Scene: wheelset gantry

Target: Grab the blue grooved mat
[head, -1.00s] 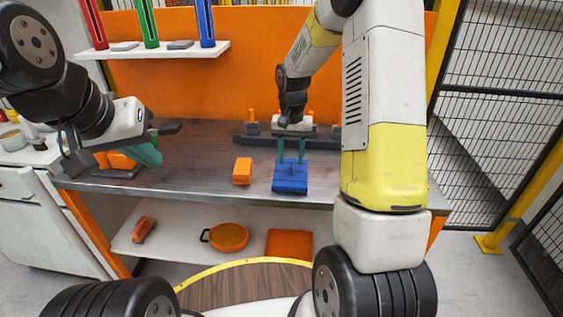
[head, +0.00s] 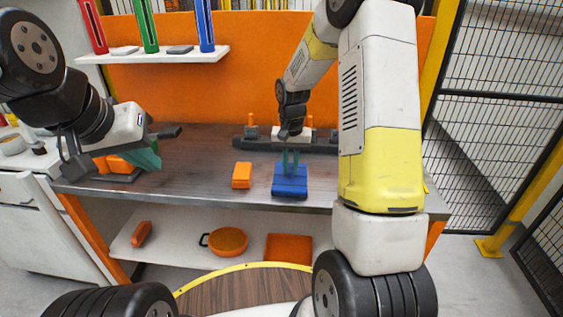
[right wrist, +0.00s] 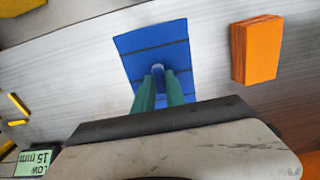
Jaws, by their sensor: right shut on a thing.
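The blue grooved mat (head: 290,186) lies on the workbench near its front edge. In the right wrist view the mat (right wrist: 160,42) shows dark grooves across its top and a small blue knob (right wrist: 158,69) standing up from its middle. My right gripper (head: 290,171) is above the mat, its green fingers pointing down. In the right wrist view my right gripper's fingers (right wrist: 159,82) are shut on the knob, one on each side. My left gripper (head: 148,158) is at the left of the bench, with green fingers seen from the side; their gap is hidden.
An orange block (head: 242,175) lies just left of the mat. A dark rail fixture (head: 255,144) stands behind. An orange pan (head: 228,240) and other orange items are on the lower shelf. The bench between my left gripper and the orange block is clear.

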